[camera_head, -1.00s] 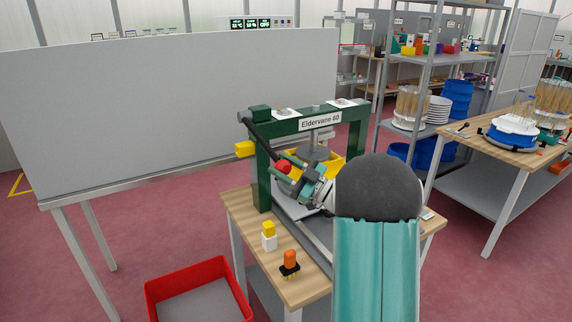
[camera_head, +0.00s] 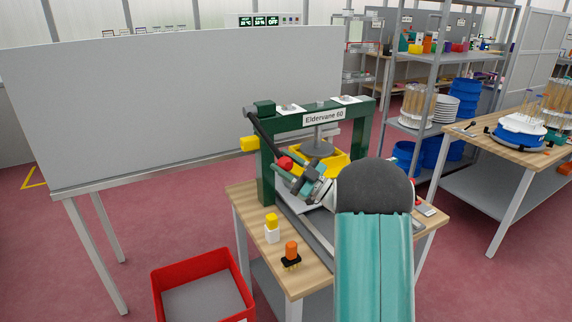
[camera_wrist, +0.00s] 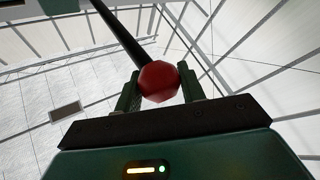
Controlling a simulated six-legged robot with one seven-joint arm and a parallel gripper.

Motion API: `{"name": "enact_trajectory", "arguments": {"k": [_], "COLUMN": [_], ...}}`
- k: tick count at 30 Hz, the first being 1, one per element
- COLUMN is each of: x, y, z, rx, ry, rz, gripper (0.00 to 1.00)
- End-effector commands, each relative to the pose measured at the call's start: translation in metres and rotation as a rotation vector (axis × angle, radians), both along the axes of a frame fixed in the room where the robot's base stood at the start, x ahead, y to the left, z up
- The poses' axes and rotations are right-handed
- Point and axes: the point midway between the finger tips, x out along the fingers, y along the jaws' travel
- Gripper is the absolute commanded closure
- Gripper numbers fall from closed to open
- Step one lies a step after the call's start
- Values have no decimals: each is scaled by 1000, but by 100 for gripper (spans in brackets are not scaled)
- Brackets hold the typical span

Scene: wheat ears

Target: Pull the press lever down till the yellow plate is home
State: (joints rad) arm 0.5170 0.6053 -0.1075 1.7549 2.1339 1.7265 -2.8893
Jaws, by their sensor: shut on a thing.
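The green press (camera_head: 268,180) labelled "Eldervane 60" stands on a small wooden table (camera_head: 243,196). Its black press lever (camera_head: 264,134) slopes down from the top left corner of the frame to a red knob (camera_head: 285,163). My gripper (camera_head: 287,170) is shut on the red knob. In the wrist view the red knob (camera_wrist: 158,82) sits between the two fingers, with the dark lever rod running up and left from it. The yellow plate (camera_head: 333,160) shows inside the frame under a grey round ram (camera_head: 318,148). My arm hides its front and the base below, so its seating cannot be told.
A yellow-and-white block (camera_head: 272,229) and an orange-topped piece (camera_head: 291,256) stand on the table's front left. A red bin (camera_head: 203,287) is on the floor at left. A grey panel (camera_head: 180,100) stands behind. Shelves and another table (camera_head: 500,150) are at right.

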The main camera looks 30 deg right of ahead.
Motion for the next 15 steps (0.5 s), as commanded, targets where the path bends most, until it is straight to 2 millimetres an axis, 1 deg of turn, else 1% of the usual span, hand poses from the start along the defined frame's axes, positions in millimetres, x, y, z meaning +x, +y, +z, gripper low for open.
{"name": "enact_trajectory", "arguments": {"k": [1, 3, 8, 11, 15], "x": [2, 1, -1, 0, -6], "y": [-2, -2, -2, -2, -5], "z": [-12, -11, -8, -8, -10], "rx": [2, 3, 1, 1, 1], "ry": [29, 29, 21, 21, 19], "rz": [-11, -10, -8, -7, -8], "gripper": [55, 41, 41, 41, 41]}}
